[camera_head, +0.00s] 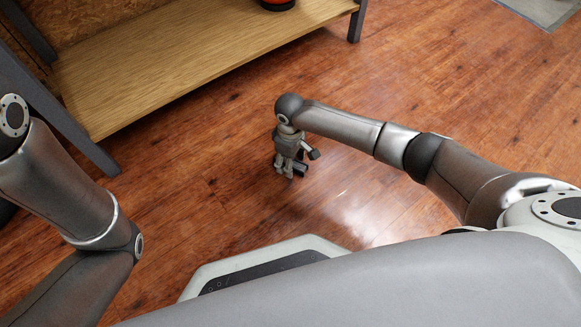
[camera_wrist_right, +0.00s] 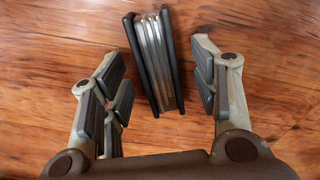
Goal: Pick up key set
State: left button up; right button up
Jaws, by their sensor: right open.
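The key set (camera_wrist_right: 156,62) is a folding set with black side plates and silver keys between them. It lies on the wooden floor in the right wrist view, slightly tilted. My right gripper (camera_wrist_right: 160,78) is open, with its fingers on either side of the key set and visible gaps to both. In the head view my right gripper (camera_head: 291,170) points down close to the floor. There I cannot clearly tell the key set from the dark finger parts. My left arm shows at the left, but its gripper is out of view.
A wooden shelf (camera_head: 180,55) with dark metal legs stands at the upper left, with a dark and red object (camera_head: 278,4) on it. A grey mat or panel (camera_head: 545,8) lies at the upper right. The floor (camera_head: 430,75) around the right gripper is clear.

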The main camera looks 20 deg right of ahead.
jog(key=shift+f, duration=0.1)
jog(key=c, duration=1.1)
jog(key=shift+c, duration=0.5)
